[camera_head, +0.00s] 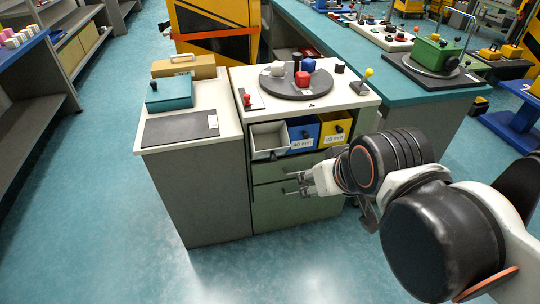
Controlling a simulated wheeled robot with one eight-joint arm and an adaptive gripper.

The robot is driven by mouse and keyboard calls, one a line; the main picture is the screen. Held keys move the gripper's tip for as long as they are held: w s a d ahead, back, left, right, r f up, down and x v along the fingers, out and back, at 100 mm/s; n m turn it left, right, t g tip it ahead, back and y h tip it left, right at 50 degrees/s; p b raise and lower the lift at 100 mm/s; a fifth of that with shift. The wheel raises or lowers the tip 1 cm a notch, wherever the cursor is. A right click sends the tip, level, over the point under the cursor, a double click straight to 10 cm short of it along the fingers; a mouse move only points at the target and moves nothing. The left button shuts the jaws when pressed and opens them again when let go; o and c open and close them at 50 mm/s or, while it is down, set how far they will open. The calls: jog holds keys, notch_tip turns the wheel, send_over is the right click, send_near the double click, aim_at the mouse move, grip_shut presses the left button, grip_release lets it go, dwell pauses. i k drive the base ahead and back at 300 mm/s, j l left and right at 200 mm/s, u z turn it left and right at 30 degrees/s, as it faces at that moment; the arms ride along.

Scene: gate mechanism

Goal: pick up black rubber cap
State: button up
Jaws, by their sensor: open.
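A short black cylinder (340,66), which looks like the black rubber cap, stands on the white-topped cabinet (340,92), at the right edge of a dark round disc (288,92). A taller, narrow black piece (297,61) stands at the back of the disc; I cannot tell for sure which of the two is the cap. My gripper (290,184) is open and looks empty. It points left in front of the cabinet's drawers, lower in the picture than the cabinet top and apart from both black pieces.
A red cube (302,78), a blue cube (308,65) and a pale lump (278,69) are on the disc. A yellow-knobbed lever (368,74) stands right of it. Grey (268,139), blue (304,133) and yellow (335,128) bins sit in the cabinet front. Floor at left is clear.

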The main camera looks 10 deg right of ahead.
aim_at(340, 66)
jog(key=i+l, duration=0.15)
jog(key=l, duration=0.3)
jog(key=i+l, duration=0.1)
jog(key=l, duration=0.3)
jog(key=i+l, duration=0.15)
jog(key=l, duration=0.3)
jog(key=i+l, duration=0.1)
jog(key=l, duration=0.3)
jog(key=i+l, duration=0.15)
jog(key=l, duration=0.3)
jog(key=i+l, duration=0.1)
jog(key=l, duration=0.3)
jog(key=i+l, duration=0.15)
jog(key=l, duration=0.3)
jog(key=i+l, duration=0.1)
jog(key=l, duration=0.35)
jog(key=u, duration=0.05)
